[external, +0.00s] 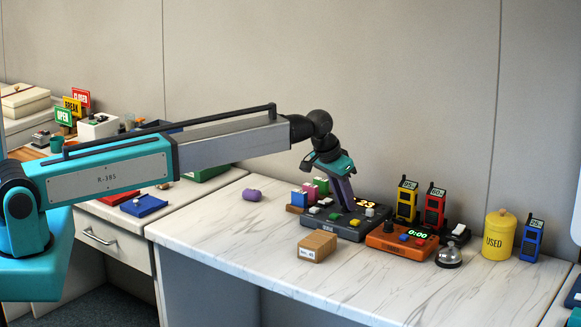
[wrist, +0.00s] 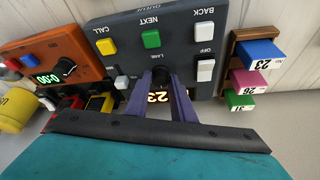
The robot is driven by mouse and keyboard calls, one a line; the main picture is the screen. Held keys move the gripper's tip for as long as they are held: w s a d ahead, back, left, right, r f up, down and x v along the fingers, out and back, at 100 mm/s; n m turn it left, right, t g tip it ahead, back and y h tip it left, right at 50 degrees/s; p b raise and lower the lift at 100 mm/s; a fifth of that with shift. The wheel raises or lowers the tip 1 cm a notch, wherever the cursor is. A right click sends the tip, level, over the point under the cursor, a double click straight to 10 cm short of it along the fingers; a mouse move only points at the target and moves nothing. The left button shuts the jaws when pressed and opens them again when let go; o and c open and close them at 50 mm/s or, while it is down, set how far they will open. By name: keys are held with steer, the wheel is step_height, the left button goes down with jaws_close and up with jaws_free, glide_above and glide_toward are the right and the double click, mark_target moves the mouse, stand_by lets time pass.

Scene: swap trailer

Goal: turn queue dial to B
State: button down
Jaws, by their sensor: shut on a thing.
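The dark grey queue console (external: 347,229) stands on the white counter. In the wrist view the console (wrist: 180,48) appears upside down, with CALL, NEXT and BACK buttons and an OFF switch. The lit display (wrist: 158,97) reads 23, partly covered by my fingers. A small black dial (wrist: 158,71) sits between my purple fingertips. My gripper (wrist: 159,79) is shut on this dial and points down at the console; it also shows in the external view (external: 345,200). The dial's pointer and its letter marks cannot be read.
An orange timer box (external: 401,241) stands right of the console, with a bell (external: 448,256) beyond it. Colored number blocks (wrist: 250,78) sit in a wooden rack close beside the console. A cardboard box (external: 318,245) lies in front. Yellow and red handsets (external: 434,207) stand behind.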

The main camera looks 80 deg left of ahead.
steer(key=shift+m, duration=0.4)
steer(key=c, duration=1.5)
jaws_free()
steer(key=shift+c, duration=0.2)
steer(key=shift+r, duration=0.1)
steer(key=b+v, duration=0.2)
steer(key=v, duration=1.1)
steer(key=shift+s+r, duration=0.2)
steer(key=shift+r, duration=0.15)
steer(key=shift+a, duration=0.1)
